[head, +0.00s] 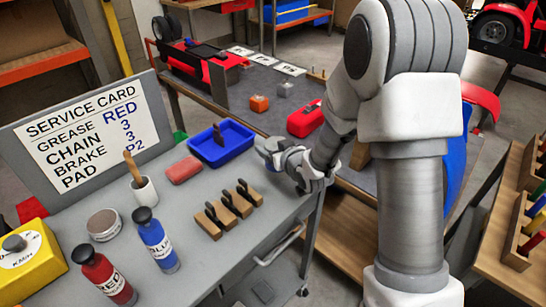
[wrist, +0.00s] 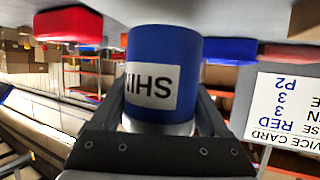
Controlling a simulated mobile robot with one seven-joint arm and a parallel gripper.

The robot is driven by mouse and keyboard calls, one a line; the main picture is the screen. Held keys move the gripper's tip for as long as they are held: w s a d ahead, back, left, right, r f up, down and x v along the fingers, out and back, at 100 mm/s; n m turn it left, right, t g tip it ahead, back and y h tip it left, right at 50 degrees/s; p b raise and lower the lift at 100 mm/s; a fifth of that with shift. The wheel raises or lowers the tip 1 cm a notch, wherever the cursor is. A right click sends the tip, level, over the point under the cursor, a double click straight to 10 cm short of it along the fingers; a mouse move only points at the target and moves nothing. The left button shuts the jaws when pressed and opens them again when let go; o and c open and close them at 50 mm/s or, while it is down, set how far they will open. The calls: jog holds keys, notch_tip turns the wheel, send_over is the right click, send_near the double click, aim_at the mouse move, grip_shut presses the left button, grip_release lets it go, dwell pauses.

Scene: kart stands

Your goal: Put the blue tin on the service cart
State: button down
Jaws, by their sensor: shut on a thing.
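The blue tin (wrist: 165,45) is between the fingers of my gripper (wrist: 168,108) in the wrist view, with a white label showing part of a word. My gripper (head: 274,156) is shut on it. In the head view my gripper is over the right edge of the grey-topped cart (head: 205,255), right of the blue tray (head: 240,138). In that view the tin is mostly hidden by my gripper. I cannot tell whether the tin touches the cart top.
Wooden blocks with dark clips (head: 228,208) stand near the cart's right edge. A red bottle (head: 104,277), a blue bottle (head: 155,240), a round tin (head: 104,224), a white cup (head: 144,191) and a red block (head: 184,169) crowd the left. A service card (head: 85,135) stands behind.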

jog(key=shift+f, duration=1.6)
jog(key=shift+f+b, duration=0.2)
jog(key=shift+b, duration=0.15)
grip_release()
jog(key=shift+r, duration=0.15)
